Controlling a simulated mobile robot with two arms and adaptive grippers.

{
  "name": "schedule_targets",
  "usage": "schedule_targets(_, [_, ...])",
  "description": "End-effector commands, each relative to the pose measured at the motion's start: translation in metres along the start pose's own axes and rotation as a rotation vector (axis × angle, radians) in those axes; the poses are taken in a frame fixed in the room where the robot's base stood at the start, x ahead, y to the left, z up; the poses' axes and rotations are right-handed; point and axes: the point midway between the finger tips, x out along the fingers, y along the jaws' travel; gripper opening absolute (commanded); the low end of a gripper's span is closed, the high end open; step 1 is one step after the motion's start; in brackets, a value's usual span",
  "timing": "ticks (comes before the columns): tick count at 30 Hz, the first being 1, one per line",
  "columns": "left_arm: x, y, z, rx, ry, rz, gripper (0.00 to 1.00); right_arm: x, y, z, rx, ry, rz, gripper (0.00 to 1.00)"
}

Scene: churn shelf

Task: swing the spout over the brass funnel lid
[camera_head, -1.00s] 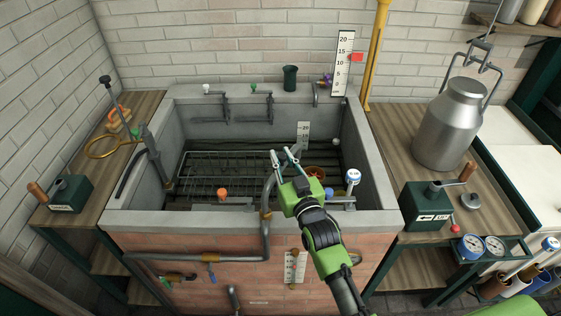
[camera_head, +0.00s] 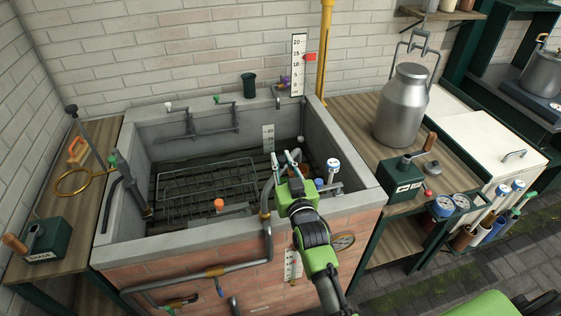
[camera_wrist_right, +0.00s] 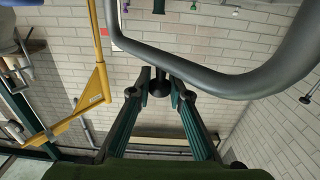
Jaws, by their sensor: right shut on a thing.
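The grey curved spout (camera_head: 266,190) rises at the front rim of the stone trough and bends back over its inside. It also crosses the right wrist view as a thick pipe (camera_wrist_right: 225,82). My right gripper (camera_head: 292,160) is at the spout's upper bend. In the right wrist view the fingertips (camera_wrist_right: 160,85) are closed around a small dark knob at the pipe (camera_wrist_right: 159,88). I cannot make out the brass funnel lid clearly; my right gripper and arm cover part of the trough. My left gripper is not in view.
The stone trough (camera_head: 135,172) holds a wire rack (camera_head: 205,180) and an orange-topped valve (camera_head: 219,204). A blue-and-white knob (camera_head: 333,165) stands right of my gripper. A metal churn (camera_head: 402,108) and a green crank box (camera_head: 400,178) stand on the right bench.

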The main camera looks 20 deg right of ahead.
Motion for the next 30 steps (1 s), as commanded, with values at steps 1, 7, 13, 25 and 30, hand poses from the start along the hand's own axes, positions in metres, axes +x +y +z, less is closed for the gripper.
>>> schedule_targets(1, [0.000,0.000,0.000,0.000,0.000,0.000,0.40,-0.001,0.000,0.002,0.003,-0.004,0.000,0.00])
schedule_targets(7, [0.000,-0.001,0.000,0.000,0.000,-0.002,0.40,-0.001,0.000,0.002,0.003,-0.004,0.000,0.35])
schedule_targets(13, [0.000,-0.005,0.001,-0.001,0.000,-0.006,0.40,0.000,0.001,0.001,0.001,-0.002,0.001,0.35])
schedule_targets(25, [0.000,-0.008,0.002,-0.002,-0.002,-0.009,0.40,-0.035,0.001,0.003,0.001,-0.005,0.001,0.35])
schedule_targets(30, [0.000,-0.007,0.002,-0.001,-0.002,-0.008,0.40,-0.061,0.000,0.002,0.002,-0.004,0.000,0.35])
